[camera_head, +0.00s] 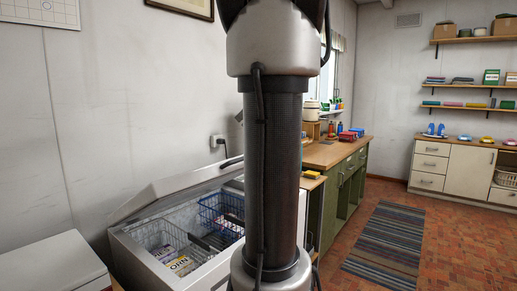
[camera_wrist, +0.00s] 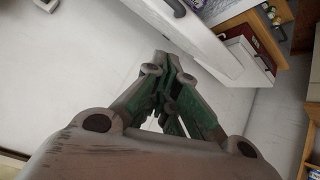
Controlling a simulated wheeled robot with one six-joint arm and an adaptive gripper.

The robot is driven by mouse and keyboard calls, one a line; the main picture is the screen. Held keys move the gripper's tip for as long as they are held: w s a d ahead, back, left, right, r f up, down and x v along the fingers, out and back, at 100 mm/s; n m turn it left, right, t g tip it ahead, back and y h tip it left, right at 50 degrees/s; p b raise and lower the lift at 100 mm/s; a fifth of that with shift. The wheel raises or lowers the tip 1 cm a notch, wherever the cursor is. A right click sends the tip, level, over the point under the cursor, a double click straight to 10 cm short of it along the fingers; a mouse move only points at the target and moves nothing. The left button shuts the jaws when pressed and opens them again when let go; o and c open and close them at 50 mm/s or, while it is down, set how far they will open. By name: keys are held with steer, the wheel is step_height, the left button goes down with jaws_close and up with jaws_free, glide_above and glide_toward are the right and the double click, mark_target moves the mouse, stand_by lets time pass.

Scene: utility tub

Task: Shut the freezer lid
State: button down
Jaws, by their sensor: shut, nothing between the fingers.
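The white chest freezer (camera_head: 205,275) stands open at the lower left of the head view, with wire baskets and food packs showing inside. Its pale lid (camera_head: 165,192) is raised and tilted along the wall side. A dark handle (camera_head: 231,162) shows at the lid's upper edge, and in the wrist view a dark handle (camera_wrist: 175,6) sits near a long white edge (camera_wrist: 200,42). My gripper (camera_wrist: 172,62) is shut and empty, apparently close to that white edge. I cannot tell whether it touches. My arm hides part of the freezer in the head view.
A blue wire basket (camera_head: 222,213) hangs inside the freezer. A green counter (camera_head: 340,190) stands just beyond it. A white box-like top (camera_head: 50,267) is at the near left. A striped rug (camera_head: 385,245) lies on the clear tiled floor at right.

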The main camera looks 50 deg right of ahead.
steer(key=w+f+m, duration=0.1)
steer(key=w+f, duration=0.1)
steer(key=w+d+f+m, duration=0.1)
steer(key=w+f+m, duration=0.1)
steer(key=f, duration=0.1)
steer(key=w+d+f+m+h, duration=0.1)
steer(key=w+f, duration=0.1)
steer(key=shift+w+d+f+m, duration=0.1)
steer(key=shift+w+f+m, duration=0.15)
steer(key=shift+m, duration=0.05)
step_height(320, 180, down, 4)
steer(key=shift+r, duration=0.25)
steer(key=shift+s, duration=0.1)
